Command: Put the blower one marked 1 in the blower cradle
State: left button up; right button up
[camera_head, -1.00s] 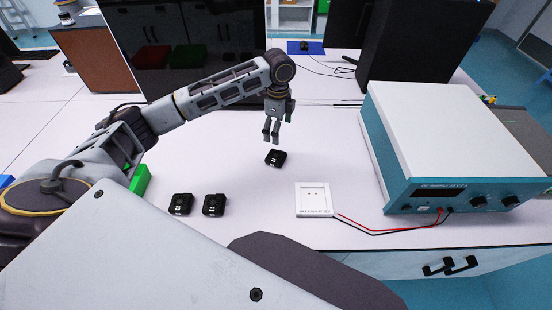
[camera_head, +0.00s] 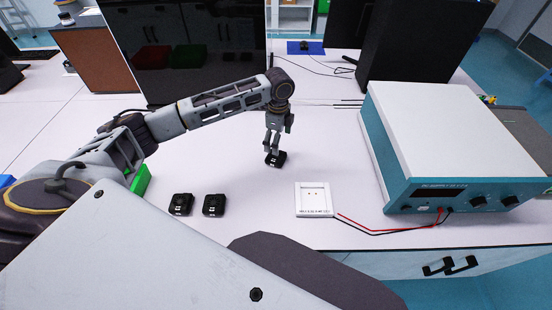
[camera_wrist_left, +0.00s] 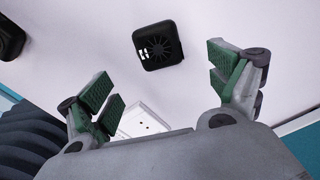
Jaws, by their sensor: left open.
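A small black square blower (camera_head: 276,159) lies on the white table. In the left wrist view the blower (camera_wrist_left: 158,46) shows a round fan grille and a white mark too small to read surely. My left gripper (camera_head: 272,148) is open, pointing down just above this blower. In the left wrist view the blower appears beyond the gap between the green-padded fingers (camera_wrist_left: 165,85), not clasped. The white blower cradle (camera_head: 314,199) lies flat and empty to the right and nearer; part of the cradle (camera_wrist_left: 140,119) shows in the left wrist view. My right gripper is not in view.
Two more black blowers (camera_head: 181,204) (camera_head: 214,205) lie left of the cradle. A teal and white power unit (camera_head: 450,150) stands at the right, its red and black wires running to the cradle. A green block (camera_head: 141,180) is at the left. The table between blower and cradle is clear.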

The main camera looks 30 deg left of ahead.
aim_at(278, 157)
pick_arm(q)
jog(key=shift+f, duration=1.65)
jog(key=shift+d+f, duration=0.15)
jog(key=shift+f, duration=2.35)
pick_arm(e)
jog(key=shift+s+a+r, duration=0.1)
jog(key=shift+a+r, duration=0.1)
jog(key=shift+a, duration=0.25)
pick_arm(q)
jog(key=shift+c, duration=0.3)
